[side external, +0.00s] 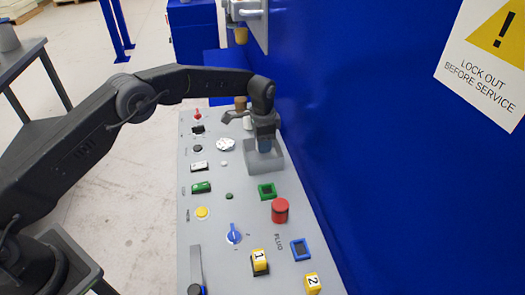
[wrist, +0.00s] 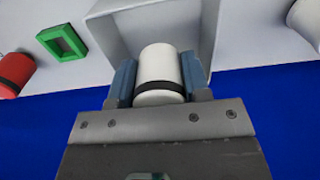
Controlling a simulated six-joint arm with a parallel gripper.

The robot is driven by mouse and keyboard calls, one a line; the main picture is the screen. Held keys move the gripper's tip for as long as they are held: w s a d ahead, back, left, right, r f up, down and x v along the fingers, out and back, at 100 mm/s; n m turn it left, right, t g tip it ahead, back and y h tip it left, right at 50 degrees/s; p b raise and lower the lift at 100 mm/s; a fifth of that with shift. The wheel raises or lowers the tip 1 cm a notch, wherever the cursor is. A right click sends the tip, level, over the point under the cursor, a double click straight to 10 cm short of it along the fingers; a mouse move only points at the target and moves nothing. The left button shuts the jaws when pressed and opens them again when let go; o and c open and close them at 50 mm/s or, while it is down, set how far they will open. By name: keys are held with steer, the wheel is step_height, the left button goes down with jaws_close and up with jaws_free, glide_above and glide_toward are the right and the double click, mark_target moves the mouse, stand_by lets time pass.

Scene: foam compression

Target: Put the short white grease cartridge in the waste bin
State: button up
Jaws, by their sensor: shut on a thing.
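The short white grease cartridge (wrist: 160,72), with a black band near its lower end, sits between my gripper's two blue fingers (wrist: 160,84) in the wrist view. My gripper is shut on it. In the side view my gripper (side external: 264,147) points down at a grey open-topped box (side external: 276,165) on the panel; the cartridge is mostly hidden there by the fingers. The box's walls (wrist: 104,32) show around the cartridge in the wrist view. I cannot tell whether the cartridge touches the floor of the box.
A white cylinder (side external: 247,123) stands behind my gripper. A blue wall (side external: 380,170) runs close along the right.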

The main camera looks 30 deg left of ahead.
steer(key=shift+f, duration=2)
steer(key=shift+f, duration=0.15)
steer(key=o, duration=1.2)
